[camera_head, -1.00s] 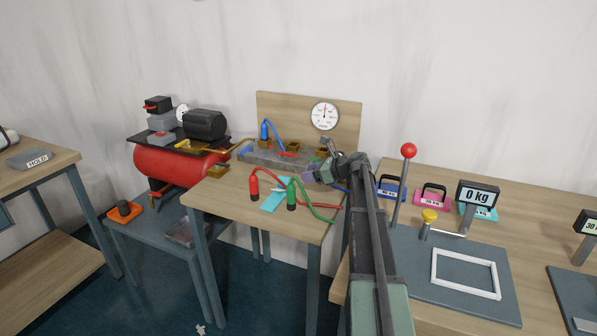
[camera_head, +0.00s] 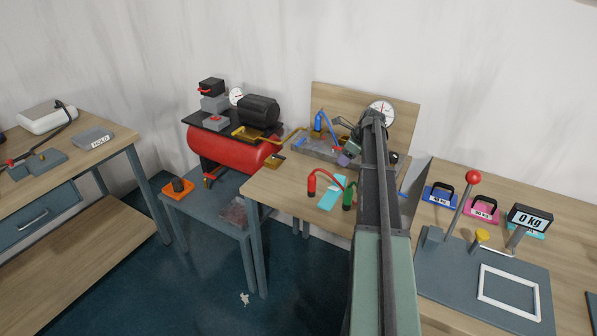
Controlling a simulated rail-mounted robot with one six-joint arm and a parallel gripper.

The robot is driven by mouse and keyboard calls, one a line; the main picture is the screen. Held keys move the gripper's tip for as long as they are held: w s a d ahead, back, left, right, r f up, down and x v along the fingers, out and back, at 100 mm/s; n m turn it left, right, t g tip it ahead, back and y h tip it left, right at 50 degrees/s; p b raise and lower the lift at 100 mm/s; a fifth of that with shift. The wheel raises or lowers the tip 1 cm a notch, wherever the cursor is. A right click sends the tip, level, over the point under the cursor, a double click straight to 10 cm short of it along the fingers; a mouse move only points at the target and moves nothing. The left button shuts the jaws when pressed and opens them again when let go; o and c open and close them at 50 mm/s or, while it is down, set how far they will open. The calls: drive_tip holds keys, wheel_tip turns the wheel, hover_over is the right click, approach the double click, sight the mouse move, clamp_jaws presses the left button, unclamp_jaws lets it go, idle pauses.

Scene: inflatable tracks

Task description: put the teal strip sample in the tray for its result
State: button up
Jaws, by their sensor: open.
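The teal strip (camera_head: 335,190) lies flat on the middle wooden table, between a red hose fitting (camera_head: 311,184) and a green one (camera_head: 348,195). My gripper (camera_head: 345,157) is at the end of my arm, above the far part of this table, behind the strip and apart from it. It is open; its fingers are small and partly hidden by my arm, and I see nothing held. A grey tray-like block labelled HOLD (camera_head: 92,138) sits on the left bench. No other labelled result tray is clear in view.
A red compressor (camera_head: 225,150) stands left of the middle table. A gauge board (camera_head: 333,98) stands behind it. The right bench holds a lever press with a white frame (camera_head: 510,292), a 0 kg display (camera_head: 528,217) and coloured weights (camera_head: 438,196).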

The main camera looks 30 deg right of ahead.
sight(340, 176)
drive_tip(key=f+b, duration=0.1)
drive_tip(key=f, duration=0.1)
drive_tip(key=f+b, duration=0.1)
drive_tip(key=b, duration=0.1)
drive_tip(key=f+b, duration=0.2)
drive_tip(key=shift+s+d+f, duration=0.15)
drive_tip(key=shift+d+f, duration=0.1)
drive_tip(key=shift+f, duration=0.05)
drive_tip(key=shift+w+a+f+b, duration=0.1)
drive_tip(key=shift+w+f+b, duration=0.15)
drive_tip(key=shift+b, duration=0.1)
drive_tip(key=shift+r, duration=0.15)
drive_tip(key=b+x, duration=0.4)
drive_tip(key=x, duration=0.1)
drive_tip(key=shift+f+b, duration=0.25)
drive_tip(key=shift+b, duration=0.1)
drive_tip(key=shift+r, duration=0.25)
clamp_jaws()
